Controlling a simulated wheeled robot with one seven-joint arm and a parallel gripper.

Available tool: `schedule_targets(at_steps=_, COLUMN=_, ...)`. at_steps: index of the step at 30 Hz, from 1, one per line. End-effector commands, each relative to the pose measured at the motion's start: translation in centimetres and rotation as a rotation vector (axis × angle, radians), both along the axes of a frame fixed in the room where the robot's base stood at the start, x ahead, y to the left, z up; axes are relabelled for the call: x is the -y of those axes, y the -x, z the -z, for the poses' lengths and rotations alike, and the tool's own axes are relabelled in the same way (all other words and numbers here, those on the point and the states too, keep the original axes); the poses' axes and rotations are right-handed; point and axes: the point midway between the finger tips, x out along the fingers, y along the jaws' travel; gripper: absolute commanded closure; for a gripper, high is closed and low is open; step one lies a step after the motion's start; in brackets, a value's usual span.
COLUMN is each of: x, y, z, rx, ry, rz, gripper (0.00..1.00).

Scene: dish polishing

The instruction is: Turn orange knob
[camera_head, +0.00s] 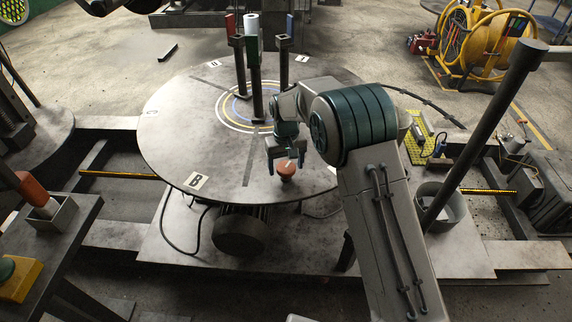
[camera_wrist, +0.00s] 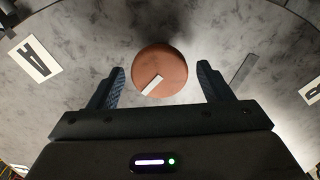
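The orange knob (camera_head: 287,168) stands on the round grey table (camera_head: 170,140) near its front edge. In the wrist view the knob (camera_wrist: 160,72) is a round orange-brown disc with a short pale bar marked on its top, slanting up to the right. My gripper (camera_head: 286,163) is above the knob and pointing down at it. In the wrist view its two dark fingers (camera_wrist: 160,80) are spread apart, one on each side of the knob, with a visible gap on both sides. Nothing is held. The finger height relative to the knob is hard to tell.
Several upright posts with coloured tops, one a green-topped post (camera_head: 254,60), stand at the table's middle. Flat letter labels, such as B (camera_head: 195,181), lie near the rim. A bin (camera_head: 440,205) stands at right.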

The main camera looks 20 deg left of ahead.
Motion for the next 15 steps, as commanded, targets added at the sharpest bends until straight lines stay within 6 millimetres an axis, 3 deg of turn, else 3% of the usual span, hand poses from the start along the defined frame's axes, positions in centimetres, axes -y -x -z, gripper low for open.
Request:
schedule_targets(at_steps=10, x=0.0, y=0.0, z=-0.2, rx=-0.001, ry=0.001, rz=-0.001, gripper=0.24)
schedule_targets(at_steps=15, x=0.0, y=0.0, z=-2.3, rx=0.002, ry=-0.001, rz=-0.001, gripper=0.24)
